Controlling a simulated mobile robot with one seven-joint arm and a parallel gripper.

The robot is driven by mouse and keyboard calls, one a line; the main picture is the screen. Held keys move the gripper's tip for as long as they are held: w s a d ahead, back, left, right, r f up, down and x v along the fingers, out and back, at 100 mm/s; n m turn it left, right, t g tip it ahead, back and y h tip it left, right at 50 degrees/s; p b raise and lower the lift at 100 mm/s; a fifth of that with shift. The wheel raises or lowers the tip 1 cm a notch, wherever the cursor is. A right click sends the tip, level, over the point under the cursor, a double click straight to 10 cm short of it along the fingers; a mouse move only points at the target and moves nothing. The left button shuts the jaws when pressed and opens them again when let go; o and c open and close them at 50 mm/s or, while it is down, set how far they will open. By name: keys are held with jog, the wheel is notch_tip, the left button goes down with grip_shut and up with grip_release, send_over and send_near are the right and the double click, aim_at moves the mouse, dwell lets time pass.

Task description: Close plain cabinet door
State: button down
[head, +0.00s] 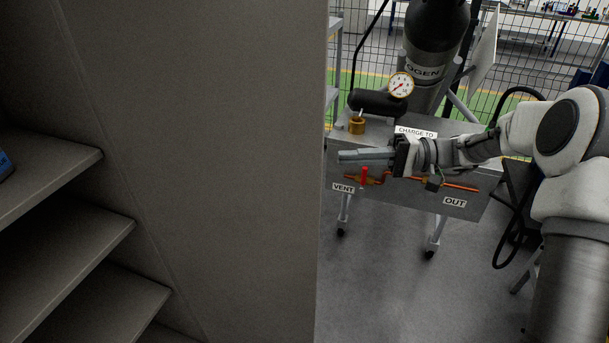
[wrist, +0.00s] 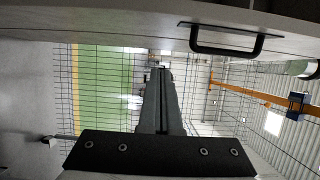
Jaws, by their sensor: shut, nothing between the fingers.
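The plain cabinet door (head: 225,150) is a large grey panel filling the middle left of the head view. It stands open beside the cabinet's shelves (head: 60,230), and I see its inner face. My gripper (head: 342,157) is just right of the door's free edge, pointing left, with its fingers together and empty. In the wrist view my gripper (wrist: 160,72) is also closed. A grey panel with a black bar handle (wrist: 222,50) crosses the top of that view, probably the door's outer face. The fingers appear apart from the handle. The head view hides the handle.
A grey cart (head: 400,190) with copper pipes and VENT and OUT labels stands behind my gripper. A dark gas cylinder (head: 435,35) and a gauge (head: 401,84) are above it. Wire fencing (head: 370,40) runs behind. Bare floor (head: 385,290) lies right of the door.

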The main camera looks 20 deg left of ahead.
aim_at(298, 172)
jog(key=shift+s+a+b, duration=0.5)
jog(key=shift+s+a, duration=0.65)
jog(key=shift+a, duration=0.35)
jog(key=shift+s+a+b, duration=0.5)
jog(key=shift+s+a, duration=0.7)
jog(key=shift+a, duration=0.35)
jog(key=shift+s+a+b, duration=0.5)
jog(key=shift+s+a, duration=0.65)
jog(key=shift+a, duration=0.35)
jog(key=shift+s, duration=0.1)
